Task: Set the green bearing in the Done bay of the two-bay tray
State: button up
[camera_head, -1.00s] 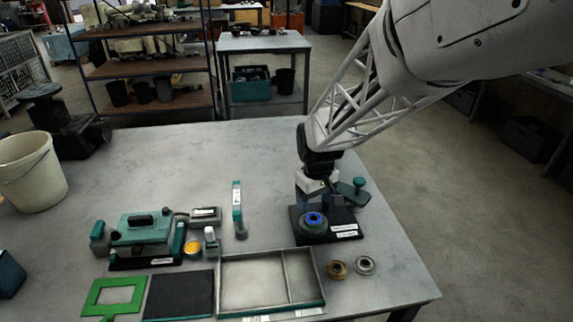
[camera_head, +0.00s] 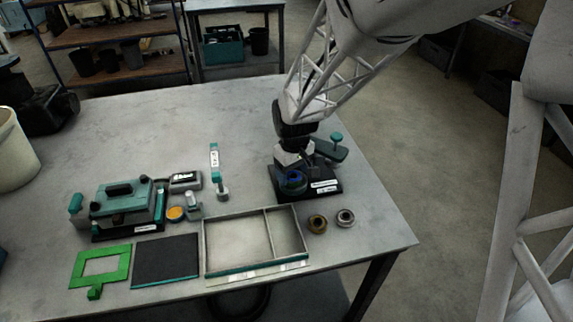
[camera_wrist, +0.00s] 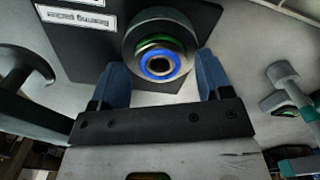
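A bearing with a blue-ringed face and a green band (camera_wrist: 158,64) sits on a round grey seat on the black bearing puller base (camera_wrist: 80,50). In the head view the blue ring (camera_head: 291,181) shows just below my gripper (camera_head: 292,170), partly hidden by it. In the wrist view my gripper (camera_wrist: 162,66) is open, its blue fingers left and right of the bearing with gaps on both sides. The two-bay tray (camera_head: 237,268) lies at the table's front, empty, with a wide left bay and a narrow right bay. Its front labels are too small to read.
A brown ring (camera_head: 317,222) and a grey ring (camera_head: 345,217) lie right of the tray. A dark mat (camera_head: 165,261) and green frame (camera_head: 100,267) lie left of it. A teal press-like device (camera_head: 120,206) and a standing teal tool (camera_head: 215,170) are behind.

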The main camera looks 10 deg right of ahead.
aim_at(292, 180)
jog(key=c, duration=0.7)
jog(key=shift+r, duration=0.2)
jog(key=shift+r, duration=2.05)
jog(key=shift+s, duration=0.1)
jog(key=shift+s+a+r, duration=0.25)
jog(key=shift+s+a, duration=0.15)
jog(key=shift+s, duration=0.2)
jog(key=s+a+r, duration=0.2)
jog(key=s+a, duration=0.3)
jog(key=s, duration=0.8)
jog(key=shift+a, duration=0.1)
